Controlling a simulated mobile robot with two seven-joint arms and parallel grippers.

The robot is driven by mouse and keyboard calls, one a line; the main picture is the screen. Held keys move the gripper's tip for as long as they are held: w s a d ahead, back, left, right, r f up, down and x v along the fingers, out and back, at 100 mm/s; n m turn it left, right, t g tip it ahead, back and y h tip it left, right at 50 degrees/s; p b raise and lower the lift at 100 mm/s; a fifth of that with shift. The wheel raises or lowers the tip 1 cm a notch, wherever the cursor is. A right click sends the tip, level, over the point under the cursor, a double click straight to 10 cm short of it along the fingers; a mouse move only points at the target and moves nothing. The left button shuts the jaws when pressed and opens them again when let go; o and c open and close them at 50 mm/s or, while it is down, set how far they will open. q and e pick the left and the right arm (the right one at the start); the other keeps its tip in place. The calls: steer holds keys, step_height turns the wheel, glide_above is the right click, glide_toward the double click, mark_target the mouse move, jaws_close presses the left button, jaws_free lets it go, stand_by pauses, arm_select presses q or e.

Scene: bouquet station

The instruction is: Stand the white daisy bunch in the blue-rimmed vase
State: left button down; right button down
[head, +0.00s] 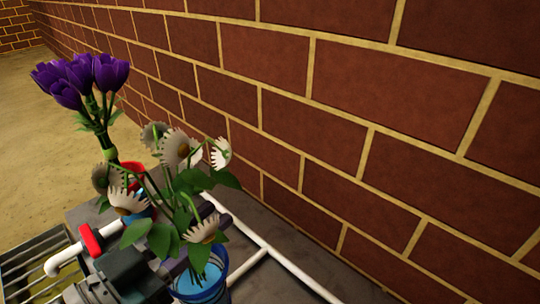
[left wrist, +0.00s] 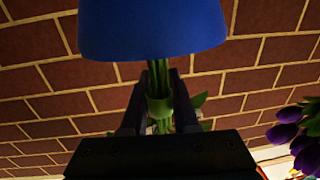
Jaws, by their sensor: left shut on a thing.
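The white daisy bunch (head: 180,150) stands roughly upright with its heads spread and green leaves below. My left gripper (head: 188,238) is shut on its stems. In the left wrist view the green stems (left wrist: 160,105) run between the fingers (left wrist: 160,95). The blue-rimmed vase (head: 208,290) is at the bottom of the head view, right by the gripper, with a light blue inside. Its blue side (left wrist: 150,28) fills the top of the wrist view and hides the stem ends. I cannot tell if they are inside it. My right gripper is not in view.
A purple tulip bunch (head: 90,85) stands behind at the left, by a red-rimmed vase (head: 134,168). A white pipe with a red part (head: 90,241) and a metal grate (head: 35,262) are at the lower left. A brick wall (head: 380,110) rises close on the right.

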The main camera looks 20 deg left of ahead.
arm_select(q)
steer(key=c, duration=0.6)
jaws_free()
steer(key=shift+s, duration=0.1)
steer(key=p+v, duration=0.3)
steer(key=v, duration=0.6)
steer(key=shift+s, duration=0.35)
